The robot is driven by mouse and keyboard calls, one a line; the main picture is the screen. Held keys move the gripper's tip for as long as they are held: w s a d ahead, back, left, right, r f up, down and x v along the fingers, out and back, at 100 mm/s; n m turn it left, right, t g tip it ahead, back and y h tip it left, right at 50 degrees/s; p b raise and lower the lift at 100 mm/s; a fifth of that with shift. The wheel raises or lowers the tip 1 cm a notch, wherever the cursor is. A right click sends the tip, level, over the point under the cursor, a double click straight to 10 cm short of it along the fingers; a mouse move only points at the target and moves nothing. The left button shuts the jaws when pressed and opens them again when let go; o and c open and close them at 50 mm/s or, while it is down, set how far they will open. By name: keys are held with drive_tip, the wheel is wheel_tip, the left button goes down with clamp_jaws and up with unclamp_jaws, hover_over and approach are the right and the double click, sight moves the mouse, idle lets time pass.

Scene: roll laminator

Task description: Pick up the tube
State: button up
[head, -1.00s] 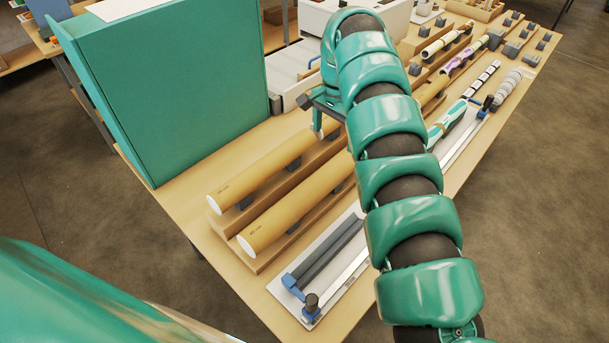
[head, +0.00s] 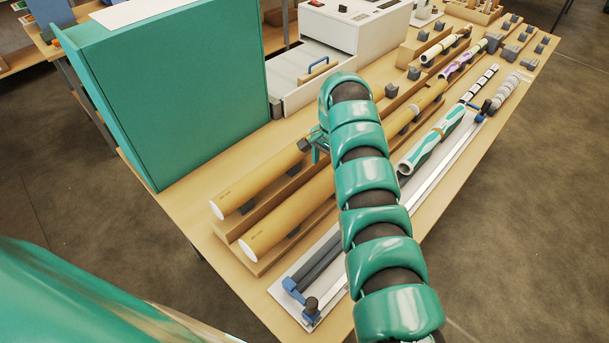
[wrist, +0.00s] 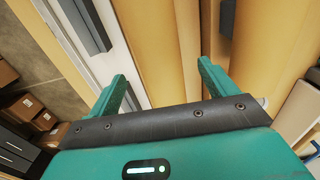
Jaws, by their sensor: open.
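Two long brown cardboard tubes lie side by side on a wooden rack in the head view, a rear one (head: 255,180) and a front one (head: 290,213), each with a white end cap. I cannot tell which one the task means. More tubes lie farther back, including a green-and-white one (head: 435,142) and a purple-patterned one (head: 462,57). My gripper (head: 316,148) is over the tubes, mostly hidden behind my arm. In the wrist view my gripper (wrist: 164,70) is open, with a brown tube (wrist: 155,35) running between and beyond its fingers. It appears empty; contact cannot be judged.
A teal upright box (head: 175,90) stands at the left of the table. A white machine (head: 350,30) with a tray (head: 310,80) is behind. A trimmer with a grey bar (head: 325,262) lies along the front edge. Grey holders (head: 414,73) stand among the racks.

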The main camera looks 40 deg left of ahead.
sight(331, 174)
wheel_tip(331, 174, down, 4)
drive_tip(key=shift+s+d+r+p, duration=0.15)
drive_tip(key=shift+r+p, duration=0.1)
drive_tip(key=shift+p, duration=0.9)
drive_tip(key=shift+f, duration=0.75)
drive_tip(key=c, duration=1.2)
drive_tip(key=shift+o, duration=0.2)
drive_tip(key=shift+r, duration=0.1)
